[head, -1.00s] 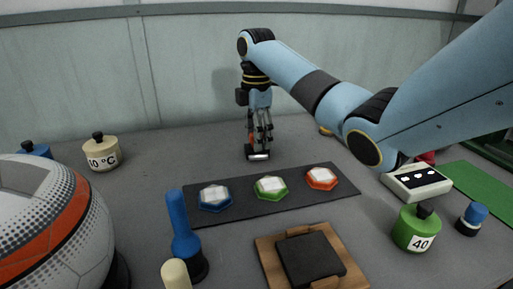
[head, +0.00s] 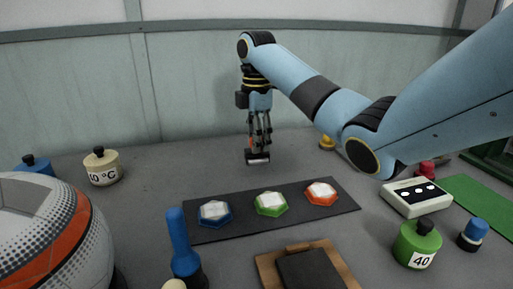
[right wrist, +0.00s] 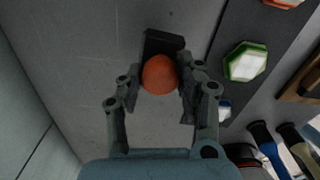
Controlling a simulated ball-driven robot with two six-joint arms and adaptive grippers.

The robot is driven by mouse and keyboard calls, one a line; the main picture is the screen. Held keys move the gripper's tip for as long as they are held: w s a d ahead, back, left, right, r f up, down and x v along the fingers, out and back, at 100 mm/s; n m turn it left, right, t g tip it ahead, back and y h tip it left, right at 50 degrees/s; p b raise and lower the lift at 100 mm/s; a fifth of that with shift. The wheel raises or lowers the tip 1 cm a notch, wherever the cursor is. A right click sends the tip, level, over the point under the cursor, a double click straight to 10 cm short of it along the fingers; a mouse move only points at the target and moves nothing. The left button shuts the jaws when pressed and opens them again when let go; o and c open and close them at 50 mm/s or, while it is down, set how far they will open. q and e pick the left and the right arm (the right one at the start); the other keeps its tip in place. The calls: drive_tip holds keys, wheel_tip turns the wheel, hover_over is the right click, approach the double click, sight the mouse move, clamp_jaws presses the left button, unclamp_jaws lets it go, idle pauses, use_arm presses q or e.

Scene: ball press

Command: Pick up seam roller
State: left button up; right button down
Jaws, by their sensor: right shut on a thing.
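The seam roller (head: 257,157) has an orange handle end and a dark head with a pale strip. It hangs under my right gripper (head: 260,128) in the head view, beyond the dark mat, and seems to be above the table. In the right wrist view, the rounded orange handle end (right wrist: 160,75) sits between the two fingers and the black head (right wrist: 163,44) shows past it. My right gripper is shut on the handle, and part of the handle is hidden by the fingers. My left gripper is not in view.
The dark mat (head: 245,228) holds blue, green and red hexagonal pads. A ball (head: 45,240), a blue-handled tool (head: 180,240) and a wooden press (head: 345,275) stand in front. A green weight (head: 417,245) and a white box (head: 418,197) are at right. The table behind the mat is mostly clear.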

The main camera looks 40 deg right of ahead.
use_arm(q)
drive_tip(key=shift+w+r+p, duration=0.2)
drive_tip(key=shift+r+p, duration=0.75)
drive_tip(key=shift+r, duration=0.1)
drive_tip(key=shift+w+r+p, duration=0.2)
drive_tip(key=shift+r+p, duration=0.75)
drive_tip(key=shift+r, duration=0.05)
use_arm(e)
drive_tip(key=s+d+r, duration=0.3)
drive_tip(key=s+r, duration=0.5)
drive_tip(key=s, duration=0.3)
drive_tip(key=shift+d, duration=0.35)
drive_tip(key=c, duration=1.6)
unclamp_jaws()
drive_tip(key=shift+c, duration=1.4)
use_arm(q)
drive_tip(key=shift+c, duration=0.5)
